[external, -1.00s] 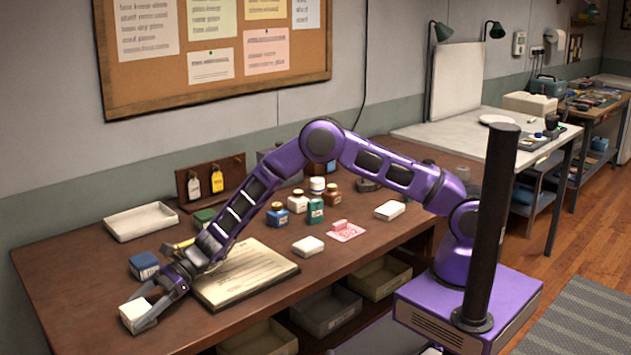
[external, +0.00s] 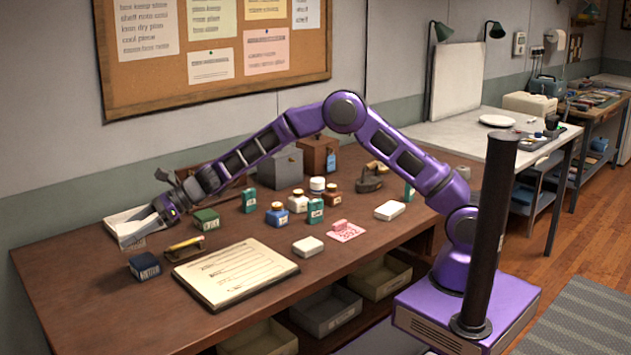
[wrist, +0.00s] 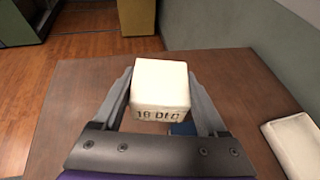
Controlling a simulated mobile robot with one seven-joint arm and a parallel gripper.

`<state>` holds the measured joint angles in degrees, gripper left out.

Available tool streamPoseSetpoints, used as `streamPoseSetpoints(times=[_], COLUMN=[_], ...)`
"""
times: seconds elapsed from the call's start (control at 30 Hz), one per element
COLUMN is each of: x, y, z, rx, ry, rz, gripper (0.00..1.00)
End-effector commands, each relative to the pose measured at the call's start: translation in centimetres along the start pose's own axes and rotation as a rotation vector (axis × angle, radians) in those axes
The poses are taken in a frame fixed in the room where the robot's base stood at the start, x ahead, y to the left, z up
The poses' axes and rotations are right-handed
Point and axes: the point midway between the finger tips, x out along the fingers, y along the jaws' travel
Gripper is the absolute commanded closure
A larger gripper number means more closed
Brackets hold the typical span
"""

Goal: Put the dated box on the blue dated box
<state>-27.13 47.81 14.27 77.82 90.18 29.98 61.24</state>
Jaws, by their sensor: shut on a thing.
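The white dated box (wrist: 160,88), marked "18 DEC", is between the two fingers of my gripper (wrist: 161,95) in the wrist view. In the external view my gripper (external: 142,232) holds it above the table's left side, in front of the white tray; the box is hard to make out there. The blue dated box (external: 144,266) sits on the table, lower and nearer the camera than my gripper. In the wrist view a small part of the blue box (wrist: 183,129) shows below the held box; the rest is hidden.
A green box (external: 206,219) and a brass-coloured tool (external: 185,245) are to the right. The table's front-left corner is clear.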

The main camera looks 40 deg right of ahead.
Motion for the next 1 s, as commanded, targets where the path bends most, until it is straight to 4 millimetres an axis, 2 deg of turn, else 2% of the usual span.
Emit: streamPoseSetpoints(times=[0.03,0.1,0.23,0.3,0.5,0.67,0.83,1.0], x=[-0.7,-1.6,-2.7,-2.6,-1.4,-0.8,0.3,0.9], y=[-1.8,-3.8,-6.0,-6.5,-6.6,-6.6,-6.6,-6.5], z=[0.1,0.3,0.5,-0.2,-3.2,-4.5,-7.3,-8.4], rx=[0.011,0.030,0.053,0.059,0.063,0.062,0.063,0.060], ry=[-0.005,-0.007,-0.011,-0.010,-0.011,-0.011,-0.009,-0.012], rz=[-0.036,-0.077,-0.124,-0.134,-0.137,-0.137,-0.137,-0.136], gripper=[0.85,0.85,0.85,0.85,0.85,0.85,0.85,0.85])
